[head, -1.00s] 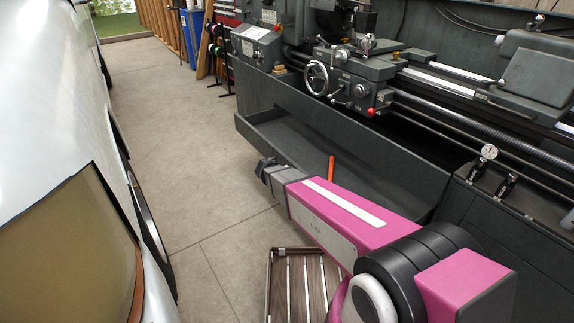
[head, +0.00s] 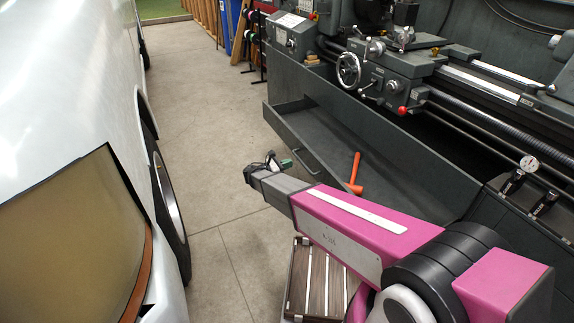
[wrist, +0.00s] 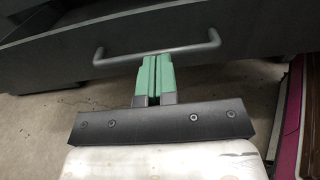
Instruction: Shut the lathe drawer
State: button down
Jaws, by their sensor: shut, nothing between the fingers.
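The lathe drawer (head: 283,127) stands pulled out beneath the grey lathe (head: 385,80) in the head view. Its dark front panel also spans the top of the wrist view (wrist: 230,28). The drawer's bar handle (wrist: 195,50) runs across the panel, and it shows in the head view (head: 305,163). My gripper (wrist: 153,58) has green fingers pressed together with nothing between them. Its tips are at the middle of the handle, close to the bar; I cannot tell whether they touch. In the head view my gripper (head: 285,163) is just in front of the panel.
An orange hammer (head: 355,175) is in the drawer. A slatted wooden-looking platform (head: 318,280) lies on the floor below my arm. A silver vehicle (head: 70,90) lines the left side. Concrete floor (head: 200,130) is clear between vehicle and drawer.

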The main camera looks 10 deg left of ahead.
aim_at(312, 156)
jog(key=x, duration=1)
jog(key=shift+w+d, duration=0.15)
jog(key=shift+d, duration=0.05)
jog(key=x, duration=2.4)
jog(key=shift+w+d, duration=0.2)
jog(key=shift+d, duration=0.15)
